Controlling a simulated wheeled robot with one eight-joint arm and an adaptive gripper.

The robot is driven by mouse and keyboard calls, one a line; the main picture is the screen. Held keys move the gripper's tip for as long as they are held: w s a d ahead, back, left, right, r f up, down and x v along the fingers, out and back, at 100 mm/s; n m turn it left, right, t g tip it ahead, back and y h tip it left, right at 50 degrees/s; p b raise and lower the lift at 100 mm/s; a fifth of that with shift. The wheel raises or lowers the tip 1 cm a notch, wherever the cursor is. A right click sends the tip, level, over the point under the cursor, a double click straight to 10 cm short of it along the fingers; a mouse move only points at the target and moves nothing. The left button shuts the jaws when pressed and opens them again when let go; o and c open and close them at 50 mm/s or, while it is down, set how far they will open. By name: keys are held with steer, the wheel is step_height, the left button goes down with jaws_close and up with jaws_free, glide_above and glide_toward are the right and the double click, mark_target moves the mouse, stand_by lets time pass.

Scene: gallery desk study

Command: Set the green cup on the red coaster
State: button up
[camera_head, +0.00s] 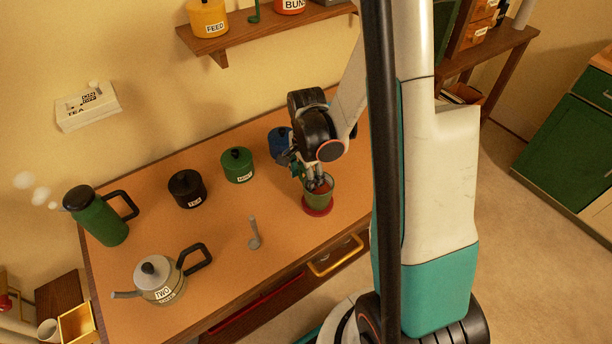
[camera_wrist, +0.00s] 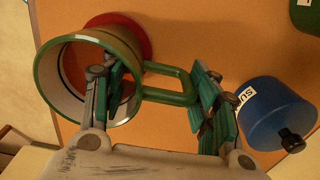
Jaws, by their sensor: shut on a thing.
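The green cup (camera_head: 321,196) is at the right part of the desk, upright, over the red coaster (camera_head: 317,211). My gripper (camera_head: 317,181) reaches down to it from above and is shut on it. In the wrist view the cup (camera_wrist: 122,48) shows its open rim and handle. One finger of my gripper (camera_wrist: 150,82) is inside the cup, and the other is outside on the handle side. The coaster (camera_wrist: 140,27) shows past the cup's base, partly hidden by it. I cannot tell whether the cup's base touches the coaster.
A blue canister (camera_head: 279,144), a green canister (camera_head: 238,165) and a black canister (camera_head: 187,189) stand behind and left. A grey spoon (camera_head: 254,233), a kettle (camera_head: 160,281) and a green flask (camera_head: 98,218) are further left. A wall shelf (camera_head: 235,40) hangs above. The desk's front edge is close.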

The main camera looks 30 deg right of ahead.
steer(key=o, duration=1.5)
step_height(320, 180, up, 12)
